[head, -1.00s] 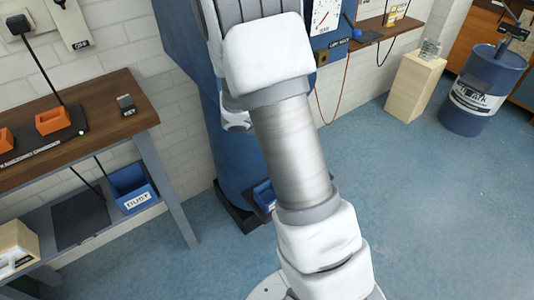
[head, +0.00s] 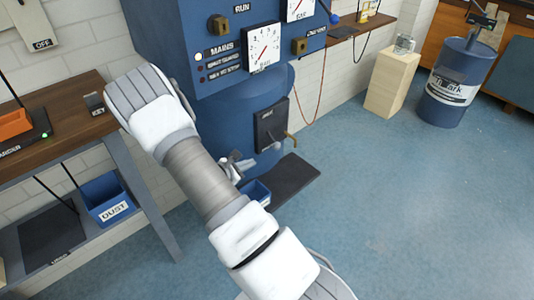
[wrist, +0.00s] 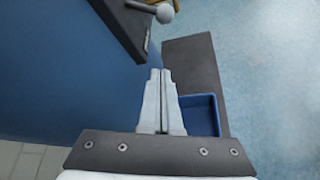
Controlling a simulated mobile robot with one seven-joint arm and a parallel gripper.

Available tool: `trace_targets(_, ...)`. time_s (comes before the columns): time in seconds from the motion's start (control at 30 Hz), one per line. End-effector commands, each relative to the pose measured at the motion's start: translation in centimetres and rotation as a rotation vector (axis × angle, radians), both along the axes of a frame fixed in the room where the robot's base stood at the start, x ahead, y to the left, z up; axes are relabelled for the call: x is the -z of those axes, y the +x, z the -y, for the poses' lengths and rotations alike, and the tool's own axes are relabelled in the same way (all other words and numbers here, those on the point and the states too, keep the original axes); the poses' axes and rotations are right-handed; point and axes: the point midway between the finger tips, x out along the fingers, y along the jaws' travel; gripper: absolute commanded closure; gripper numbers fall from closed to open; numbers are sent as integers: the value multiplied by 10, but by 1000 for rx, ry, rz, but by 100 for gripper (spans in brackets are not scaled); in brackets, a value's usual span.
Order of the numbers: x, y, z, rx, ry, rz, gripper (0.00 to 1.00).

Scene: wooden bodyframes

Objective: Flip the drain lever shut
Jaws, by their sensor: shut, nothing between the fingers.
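A lever with a grey ball knob (wrist: 165,13) juts from a dark panel at the top of the wrist view; I take it for the drain lever. In the head view my gripper (head: 243,163) is partly hidden by my arm, low in front of the machine. The panel's label is too small to read.
A blue bin (head: 258,192) and a dark mat (head: 292,178) lie below the panel. A wooden bench (head: 75,110) with a DUST bin (head: 105,197) stands left. A pale wooden block (head: 393,82) and blue barrel (head: 458,80) stand back right. The right floor is clear.

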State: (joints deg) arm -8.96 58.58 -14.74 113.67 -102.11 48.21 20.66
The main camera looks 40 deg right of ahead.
Motion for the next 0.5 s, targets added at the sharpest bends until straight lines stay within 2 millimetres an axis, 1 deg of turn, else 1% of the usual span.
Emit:
trace_targets(0.17, 1, 0, 1, 1, 1, 0, 100)
trace_targets(0.27, 5, 2, 7, 2, 0, 0, 100)
trace_targets(0.37, 12, 5, 20, 5, -1, 0, 100)
trace_targets(0.5, 27, 12, 45, 5, -1, 0, 100)
